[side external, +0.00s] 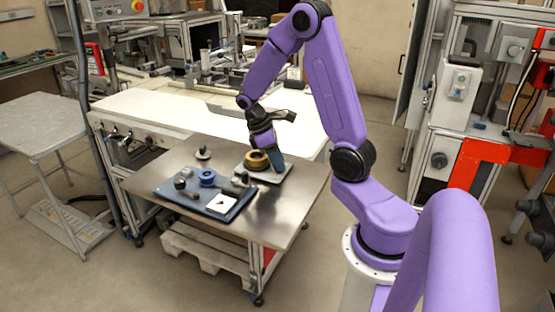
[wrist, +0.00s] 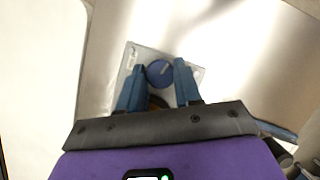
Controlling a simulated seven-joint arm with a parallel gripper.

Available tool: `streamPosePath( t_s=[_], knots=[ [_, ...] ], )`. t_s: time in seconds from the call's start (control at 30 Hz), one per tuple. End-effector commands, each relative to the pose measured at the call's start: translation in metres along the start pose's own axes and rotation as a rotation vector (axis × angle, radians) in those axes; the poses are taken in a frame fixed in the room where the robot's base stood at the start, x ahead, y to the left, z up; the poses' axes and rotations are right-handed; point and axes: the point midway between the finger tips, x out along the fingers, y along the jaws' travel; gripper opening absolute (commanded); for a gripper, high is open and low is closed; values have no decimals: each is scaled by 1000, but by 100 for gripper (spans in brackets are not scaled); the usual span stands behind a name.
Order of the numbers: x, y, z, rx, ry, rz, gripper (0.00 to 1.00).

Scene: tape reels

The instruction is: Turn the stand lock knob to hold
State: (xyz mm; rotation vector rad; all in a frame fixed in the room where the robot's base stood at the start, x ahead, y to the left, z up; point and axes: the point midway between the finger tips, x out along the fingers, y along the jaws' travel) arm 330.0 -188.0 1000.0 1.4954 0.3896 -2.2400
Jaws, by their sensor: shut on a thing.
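The stand is a pale square plate (side external: 270,180) on the metal table, and its plate also shows in the wrist view (wrist: 147,53). A gold-brown reel (side external: 255,161) sits on it. The round blue lock knob (wrist: 157,78) lies on the plate between my fingertips, with a light pointer line slanting up and right. Small marks on the plate at either side are too small to read. My gripper (side external: 278,169) points down at the reel's right side, and in the wrist view my gripper (wrist: 160,68) is shut on the knob. My fingers hide the knob in the side view.
A blue tray (side external: 170,197) at the table's left holds a blue reel (side external: 207,177), a white card (side external: 222,204) and small dark parts. A small round knobbed piece (side external: 204,153) stands behind it. The metal table's right front is clear.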

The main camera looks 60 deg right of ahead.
Motion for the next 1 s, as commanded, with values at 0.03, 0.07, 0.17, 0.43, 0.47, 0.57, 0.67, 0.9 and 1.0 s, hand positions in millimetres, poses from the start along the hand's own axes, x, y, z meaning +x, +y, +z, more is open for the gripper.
streamPosePath(
  t_s=[0.03,0.07,0.17,0.43,0.47,0.57,0.67,0.9,1.0],
  knots=[
    [-1,1,0,43,1,-16,3],
    [-1,1,0,70,2,-27,3],
    [-1,2,0,159,2,-63,3],
    [-1,4,0,396,2,-161,3],
    [0,4,1,422,2,-172,3],
    [-1,5,1,510,3,-208,3],
    [0,5,1,598,3,-245,3],
    [0,6,2,807,4,-331,3],
    [0,6,2,888,4,-365,3]
  ],
)
